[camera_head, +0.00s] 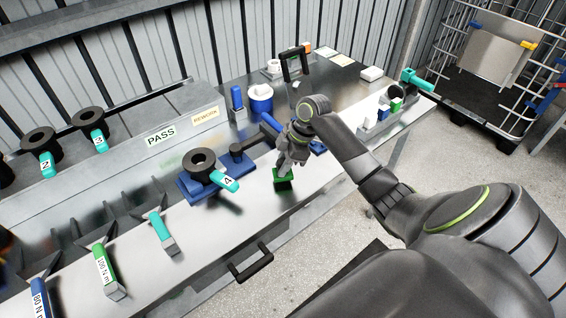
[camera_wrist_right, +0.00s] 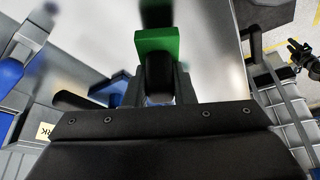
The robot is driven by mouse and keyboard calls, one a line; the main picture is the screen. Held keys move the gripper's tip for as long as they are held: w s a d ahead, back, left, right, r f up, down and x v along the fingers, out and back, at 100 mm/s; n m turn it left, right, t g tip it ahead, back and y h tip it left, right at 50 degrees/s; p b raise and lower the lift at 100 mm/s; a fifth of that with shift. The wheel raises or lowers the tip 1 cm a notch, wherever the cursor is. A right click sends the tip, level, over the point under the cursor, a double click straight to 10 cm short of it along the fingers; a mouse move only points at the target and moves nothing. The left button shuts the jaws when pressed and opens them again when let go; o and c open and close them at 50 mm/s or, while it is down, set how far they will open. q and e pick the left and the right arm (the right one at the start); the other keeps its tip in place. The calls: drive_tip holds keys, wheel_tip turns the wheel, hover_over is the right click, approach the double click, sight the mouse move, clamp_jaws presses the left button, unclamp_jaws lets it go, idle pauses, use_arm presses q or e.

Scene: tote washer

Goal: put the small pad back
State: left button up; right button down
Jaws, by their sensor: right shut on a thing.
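The small pad (camera_head: 283,184) is a green rectangular block with a dark round handle. My right gripper (camera_head: 289,165) is shut on that handle, with the green block below the fingers, near the bench's front edge. I cannot tell if the block touches the steel top or hangs just above it. In the right wrist view the green block (camera_wrist_right: 158,40) sticks out past the fingers, and the dark handle lies between them. A small dark claw-like shape (camera_wrist_right: 303,55) at that view's right edge looks like my left gripper; its jaws are too small to read.
A pale rack (camera_head: 376,128) with green and blue items stands at the bench's right end. Torque tools lie front left.

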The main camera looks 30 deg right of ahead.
drive_tip(key=shift+f, duration=0.35)
idle(0.3)
drive_tip(key=shift+f+b, duration=0.3)
drive_tip(key=shift+f, duration=0.35)
drive_tip(key=shift+f, duration=0.15)
unclamp_jaws()
idle(0.8)
drive_tip(key=shift+p, duration=0.3)
